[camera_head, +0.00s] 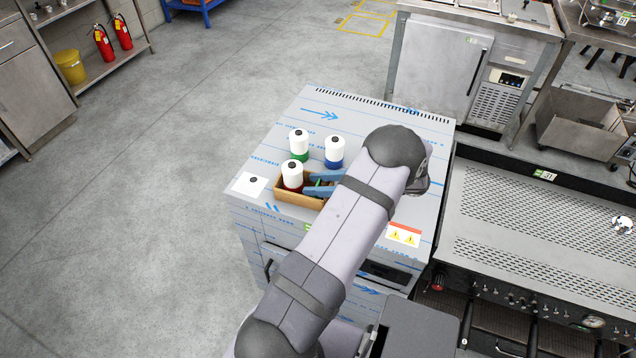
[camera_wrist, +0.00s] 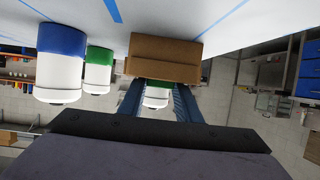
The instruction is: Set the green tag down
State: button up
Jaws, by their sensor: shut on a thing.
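My gripper (camera_head: 317,184) reaches over the cardboard box (camera_head: 291,195) on the film-covered cabinet top. Its two blue fingers are shut on the green tag (camera_head: 319,184), a small green sliver mostly hidden by them. In the wrist view, which is upside down, the fingers (camera_wrist: 160,88) stand at the box's rim (camera_wrist: 165,50) with green (camera_wrist: 160,84) between them. A red-banded white bottle (camera_head: 292,174) stands in the box's left part, close to the fingers. I cannot tell whether the tag touches the box floor.
A green-banded bottle (camera_head: 299,143) and a blue-banded bottle (camera_head: 334,151) stand behind the box. A white card with a black dot (camera_head: 250,184) lies to its left. A warning label (camera_head: 403,235) is at the front right. The cabinet top's back (camera_head: 345,112) is clear.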

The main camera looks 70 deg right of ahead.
jog(key=o, duration=0.8)
jog(key=shift+r, duration=0.2)
jog(key=shift+s, duration=0.35)
jog(key=b+v, duration=0.2)
jog(key=v, duration=0.3)
jog(key=shift+s+d+r, duration=0.1)
jog(key=shift+s, duration=0.2)
jog(key=shift+s+r, duration=0.35)
jog(key=shift+s, duration=0.2)
jog(key=shift+w, duration=0.1)
